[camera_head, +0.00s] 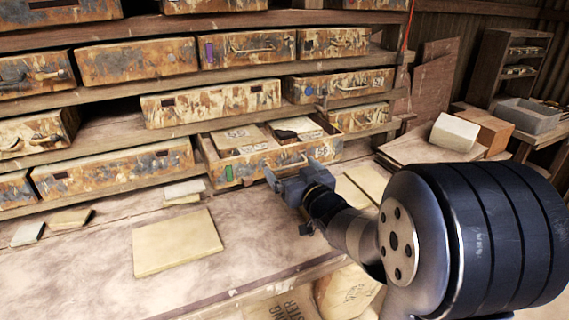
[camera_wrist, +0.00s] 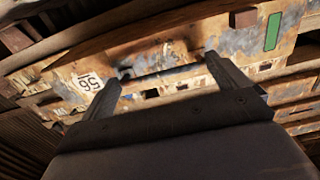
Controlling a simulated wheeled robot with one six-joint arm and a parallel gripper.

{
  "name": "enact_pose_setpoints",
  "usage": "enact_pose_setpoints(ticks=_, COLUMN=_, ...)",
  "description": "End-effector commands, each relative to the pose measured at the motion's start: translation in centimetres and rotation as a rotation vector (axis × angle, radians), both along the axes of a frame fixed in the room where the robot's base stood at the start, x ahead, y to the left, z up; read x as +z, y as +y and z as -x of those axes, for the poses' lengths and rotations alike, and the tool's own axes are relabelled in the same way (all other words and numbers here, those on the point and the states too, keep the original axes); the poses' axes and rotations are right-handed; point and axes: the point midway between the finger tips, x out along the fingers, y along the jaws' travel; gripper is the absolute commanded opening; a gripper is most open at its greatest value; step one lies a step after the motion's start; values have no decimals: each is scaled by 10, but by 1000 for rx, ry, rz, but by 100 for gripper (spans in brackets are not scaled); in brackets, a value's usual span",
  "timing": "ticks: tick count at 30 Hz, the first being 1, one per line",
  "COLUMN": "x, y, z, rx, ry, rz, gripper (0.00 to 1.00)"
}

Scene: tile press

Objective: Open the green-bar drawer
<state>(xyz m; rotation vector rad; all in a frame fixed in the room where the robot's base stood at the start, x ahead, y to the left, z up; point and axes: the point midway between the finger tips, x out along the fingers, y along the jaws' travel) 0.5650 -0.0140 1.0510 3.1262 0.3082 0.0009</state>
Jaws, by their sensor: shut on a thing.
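The green-bar drawer (camera_head: 237,171) is a rusty, paint-worn drawer in the lowest row, marked with a green bar (camera_head: 229,173). It stands pulled out from the rack, its inside showing flat tiles and a dark object. My gripper (camera_head: 272,178) is at the drawer's front, shut on its handle (camera_head: 292,163). In the wrist view the drawer front (camera_wrist: 185,50) fills the top, with the green bar at right and a label reading 56. The fingers (camera_wrist: 163,72) reach to the handle there; the exact contact is hard to see.
Other rusty drawers (camera_head: 112,167) fill the rack around it. Below is a wooden bench (camera_head: 110,270) with a large pale tile (camera_head: 178,243) and small tiles at left. A grey bin (camera_head: 528,115) and a pale block (camera_head: 454,132) stand at right. The bench left of my arm is mostly clear.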

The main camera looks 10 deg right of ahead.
Motion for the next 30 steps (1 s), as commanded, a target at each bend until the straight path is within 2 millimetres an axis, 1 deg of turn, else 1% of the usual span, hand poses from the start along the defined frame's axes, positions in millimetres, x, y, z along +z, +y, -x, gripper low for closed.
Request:
enact_pose_setpoints(ticks=1, x=-2, y=-3, z=12, rx=-4, ry=4, rz=0, gripper=54)
enact_pose_setpoints(ticks=6, x=-1, y=-9, z=42, rx=-5, ry=4, rz=0, gripper=54)
enact_pose_setpoints(ticks=9, x=-1, y=-12, z=55, rx=-5, ry=5, rz=-1, gripper=54)
enact_pose_setpoints(ticks=12, x=-2, y=-13, z=64, rx=-3, ry=6, rz=0, gripper=54)
enact_pose_setpoints(ticks=18, x=-2, y=-15, z=72, rx=-2, ry=6, rz=-1, gripper=54)
enact_pose_setpoints(ticks=28, x=-3, y=-15, z=73, rx=-2, ry=8, rz=0, gripper=54)
enact_pose_setpoints(ticks=29, x=-3, y=-15, z=73, rx=-2, ry=8, rz=0, gripper=97)
enact_pose_setpoints(ticks=30, x=-3, y=-15, z=73, rx=-1, ry=8, rz=0, gripper=100)
